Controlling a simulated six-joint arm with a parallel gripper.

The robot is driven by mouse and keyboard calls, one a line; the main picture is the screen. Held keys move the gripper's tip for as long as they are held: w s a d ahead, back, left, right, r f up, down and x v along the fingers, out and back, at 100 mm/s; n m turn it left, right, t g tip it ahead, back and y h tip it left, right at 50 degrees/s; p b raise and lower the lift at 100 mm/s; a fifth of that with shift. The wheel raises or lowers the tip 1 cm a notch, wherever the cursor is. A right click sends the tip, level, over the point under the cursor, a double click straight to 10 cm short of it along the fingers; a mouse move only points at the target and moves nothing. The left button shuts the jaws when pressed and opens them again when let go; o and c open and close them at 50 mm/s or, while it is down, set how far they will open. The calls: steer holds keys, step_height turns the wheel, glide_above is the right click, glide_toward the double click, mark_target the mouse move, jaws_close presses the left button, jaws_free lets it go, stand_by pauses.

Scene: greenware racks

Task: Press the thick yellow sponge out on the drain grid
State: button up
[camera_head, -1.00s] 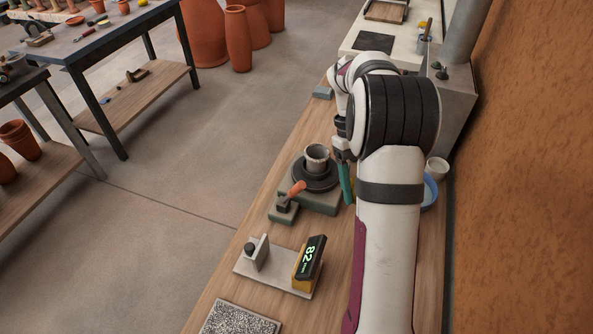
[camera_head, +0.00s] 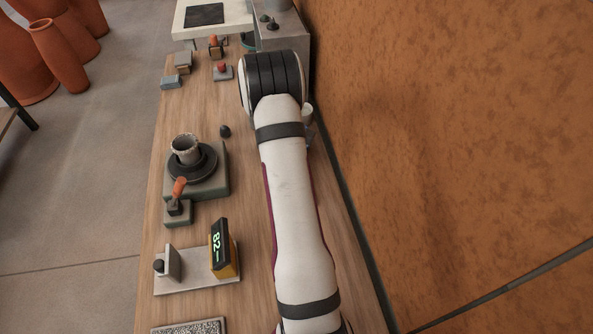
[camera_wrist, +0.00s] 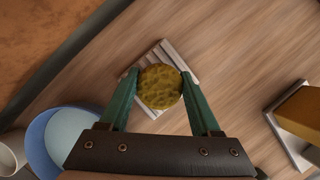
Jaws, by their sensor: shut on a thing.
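The thick yellow sponge (camera_wrist: 160,86) is round and pitted, and in the wrist view it sits between the green fingertips of my gripper (camera_wrist: 159,88). My gripper is shut on it, with a finger against each side. The pale slatted drain grid (camera_wrist: 177,60) lies on the wooden bench behind and beneath the sponge in the wrist view. The sponge covers the grid's middle, and I cannot tell whether it touches the grid. In the head view my own arm hides the gripper, sponge and grid.
A blue bowl (camera_wrist: 42,145) of water and a white cup (camera_wrist: 10,155) stand at lower left in the wrist view. A pot (camera_head: 185,148) sits on a turntable. The wall (camera_head: 450,120) is close by.

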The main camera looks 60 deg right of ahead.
steer(key=shift+f, duration=0.65)
stand_by(0.8)
steer(key=shift+r, duration=0.15)
stand_by(0.3)
steer(key=shift+r, duration=3.4)
steer(key=w+a+r, duration=0.5)
steer(key=a, duration=0.3)
steer(key=w+a+r, duration=0.5)
steer(key=a, duration=0.2)
steer(key=a+r, duration=0.4)
steer(key=a, duration=0.4)
steer(key=a+r, duration=0.5)
steer(key=a, duration=0.4)
steer(key=shift+w+a, duration=0.15)
steer(key=shift+w, duration=0.3)
